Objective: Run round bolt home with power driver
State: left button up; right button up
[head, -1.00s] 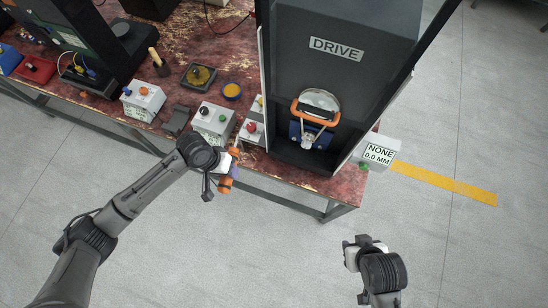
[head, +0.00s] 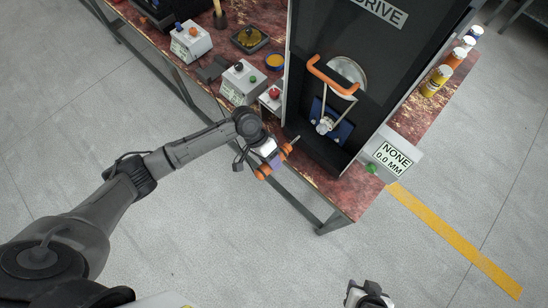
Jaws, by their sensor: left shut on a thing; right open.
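My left gripper (head: 274,161) is shut on the power driver (head: 262,172), an orange and purple tool. Its thin metal bit points up and right, in front of the table's edge and apart from the DRIVE machine (head: 310,40). In the machine's opening are an orange bar handle (head: 326,72), a round silver disc (head: 346,72) and a blue block (head: 338,128) with a silver round piece (head: 325,125) on it. I cannot tell which of these is the round bolt. My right gripper (head: 364,289) is open at the bottom edge, over the floor, partly cut off.
A display box (head: 392,158) reading NONE 0.0 MM, with a green button, is at the machine's right. Boxes with buttons (head: 243,78) stand to its left on the worn red table (head: 350,190). Several bottles (head: 437,80) stand at right. The floor in front is free.

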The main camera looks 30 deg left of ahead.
aim_at(285, 146)
pick_arm(q)
jog(key=shift+w+d+f+b, duration=0.1)
jog(key=shift+w+b, duration=0.65)
jog(key=shift+w, duration=0.05)
jog(key=w+b, duration=0.2)
jog(key=shift+w+d+b, duration=0.2)
jog(key=shift+d+b, duration=0.2)
jog(key=shift+w+d, duration=0.1)
jog(key=shift+w, duration=0.15)
jog(key=shift+w+d+r, duration=0.2)
jog(key=shift+w+d, duration=0.05)
jog(key=shift+w, duration=0.6)
jog(key=shift+p, duration=0.5)
jog(key=shift+p, duration=0.3)
dwell(0.4)
